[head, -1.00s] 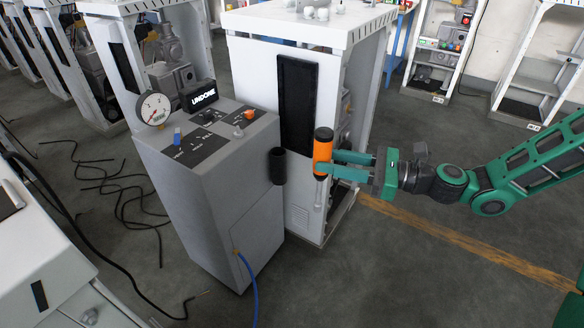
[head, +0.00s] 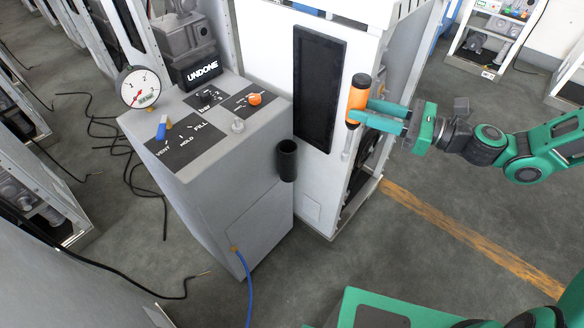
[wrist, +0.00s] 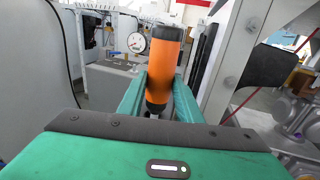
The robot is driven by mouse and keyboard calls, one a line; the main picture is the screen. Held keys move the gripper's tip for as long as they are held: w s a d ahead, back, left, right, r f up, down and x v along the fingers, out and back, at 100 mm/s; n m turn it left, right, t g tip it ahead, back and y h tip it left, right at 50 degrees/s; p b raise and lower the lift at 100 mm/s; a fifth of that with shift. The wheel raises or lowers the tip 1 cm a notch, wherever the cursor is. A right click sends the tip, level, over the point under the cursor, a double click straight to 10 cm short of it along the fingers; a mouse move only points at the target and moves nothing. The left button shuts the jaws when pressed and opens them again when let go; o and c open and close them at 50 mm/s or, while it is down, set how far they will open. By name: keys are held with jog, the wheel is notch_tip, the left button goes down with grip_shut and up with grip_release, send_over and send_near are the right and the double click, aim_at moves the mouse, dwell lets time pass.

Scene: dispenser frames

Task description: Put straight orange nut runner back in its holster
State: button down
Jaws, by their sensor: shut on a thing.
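The straight orange nut runner (head: 358,97) is upright, orange with dark bands and a thin metal shaft pointing down. My green gripper (head: 366,115) is shut on its body and holds it in the air. In the wrist view the nut runner (wrist: 163,70) stands between my two fingers. The holster, a black open-topped tube (head: 287,160), is fixed to the right side of the grey console (head: 235,150). The nut runner is to the right of the holster and higher in the head picture, apart from it.
The console top carries a gauge (head: 139,87), a blue lever (head: 162,128), an orange knob (head: 255,99) and a black "UNDONE" display (head: 201,73). A white cabinet with a black panel (head: 318,88) stands behind the holster. A blue hose (head: 247,285) hangs from the console.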

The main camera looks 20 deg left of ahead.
jog(key=shift+w+d, duration=0.1)
jog(key=shift+w, duration=0.1)
dwell(0.3)
jog(key=w+a, duration=0.2)
jog(key=a, duration=1.6)
notch_tip(320, 180, down, 13)
jog(key=shift+w+r, duration=0.15)
jog(key=shift+f, duration=2.7)
jog(key=c, duration=1.3)
grip_release()
